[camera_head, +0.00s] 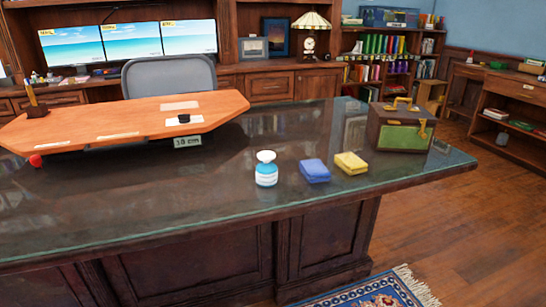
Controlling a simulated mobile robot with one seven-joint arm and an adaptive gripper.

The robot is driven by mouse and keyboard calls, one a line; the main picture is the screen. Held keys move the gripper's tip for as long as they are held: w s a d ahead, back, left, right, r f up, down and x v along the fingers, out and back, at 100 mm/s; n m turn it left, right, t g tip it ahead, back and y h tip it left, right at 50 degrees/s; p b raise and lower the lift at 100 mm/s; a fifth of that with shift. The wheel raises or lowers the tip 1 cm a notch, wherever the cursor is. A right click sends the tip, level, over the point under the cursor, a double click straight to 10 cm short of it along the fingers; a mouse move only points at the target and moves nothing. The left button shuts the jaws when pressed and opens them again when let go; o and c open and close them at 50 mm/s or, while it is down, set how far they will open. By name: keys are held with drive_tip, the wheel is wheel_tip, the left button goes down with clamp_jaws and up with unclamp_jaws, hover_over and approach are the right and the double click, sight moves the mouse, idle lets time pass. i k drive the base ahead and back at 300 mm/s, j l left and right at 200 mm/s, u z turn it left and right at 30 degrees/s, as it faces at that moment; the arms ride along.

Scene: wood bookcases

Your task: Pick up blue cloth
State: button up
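A folded blue cloth (314,171) lies flat on the dark glass-topped desk (218,217), near its front edge and right of the middle. A folded yellow cloth (351,163) lies just to its right. A white and blue bottle (266,169) stands upright just to its left, with a small gap. Nothing covers the blue cloth. My gripper is not in view.
A green and brown box (401,127) with a handle stands at the desk's right end. The desk in front of the cloths is clear. A chair, monitors and bookcases stand behind.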

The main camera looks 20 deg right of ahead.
sight(314, 171)
drive_tip(key=i+l, duration=0.1)
drive_tip(key=l, duration=0.9)
drive_tip(key=i+l, duration=0.15)
drive_tip(key=l, duration=0.35)
drive_tip(key=i+l, duration=0.1)
drive_tip(key=l, duration=0.4)
drive_tip(key=i+l, duration=0.6)
drive_tip(key=l, duration=0.2)
drive_tip(key=u, duration=0.05)
